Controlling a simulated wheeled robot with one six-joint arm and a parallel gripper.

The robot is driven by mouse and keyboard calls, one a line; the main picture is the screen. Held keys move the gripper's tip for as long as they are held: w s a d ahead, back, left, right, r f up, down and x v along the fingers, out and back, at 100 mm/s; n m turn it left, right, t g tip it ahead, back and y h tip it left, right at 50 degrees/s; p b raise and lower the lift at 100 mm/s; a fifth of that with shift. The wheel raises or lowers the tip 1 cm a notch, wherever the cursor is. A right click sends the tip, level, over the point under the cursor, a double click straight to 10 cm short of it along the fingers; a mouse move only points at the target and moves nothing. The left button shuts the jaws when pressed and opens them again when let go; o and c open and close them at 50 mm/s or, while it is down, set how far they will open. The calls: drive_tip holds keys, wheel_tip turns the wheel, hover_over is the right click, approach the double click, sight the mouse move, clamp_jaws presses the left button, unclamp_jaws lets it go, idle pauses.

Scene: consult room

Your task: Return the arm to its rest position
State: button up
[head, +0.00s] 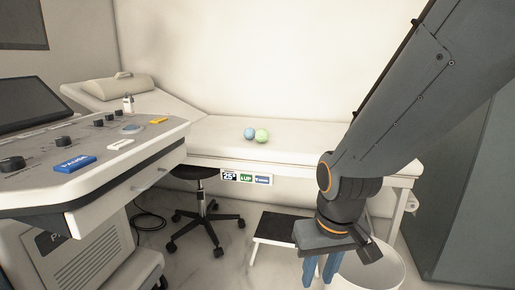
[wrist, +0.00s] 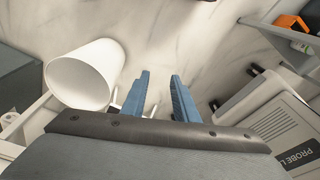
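My gripper (head: 320,275) hangs at the lower right of the head view, pointing down, with my dark grey arm above it. Its two blue fingers also show in the wrist view (wrist: 160,75), with a clear gap and nothing between them. They are open and above the floor, apart from other things as far as I can see. In the head view my gripper is in front of and left of a white bin (head: 385,272). The bin also shows left of the fingers in the wrist view (wrist: 85,80).
A blue ball (head: 249,133) and a green ball (head: 262,137) lie on the exam couch (head: 215,137). A console (head: 90,165) stands left, a wheeled stool (head: 200,210) and a step (head: 273,228) below the couch. A dark cabinet (head: 465,190) is right.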

drive_tip(key=s+a+r+n+g+p, duration=0.1)
drive_tip(key=s+a+r+n+g, duration=0.2)
drive_tip(key=s+a, duration=0.55)
drive_tip(key=d+r+m+t+p, duration=0.1)
drive_tip(key=d+r+m+p, duration=0.3)
drive_tip(key=d+r+p, duration=1.1)
wheel_tip(320, 180, up, 4)
drive_tip(key=p, duration=0.8)
drive_tip(key=shift+s+m, duration=0.4)
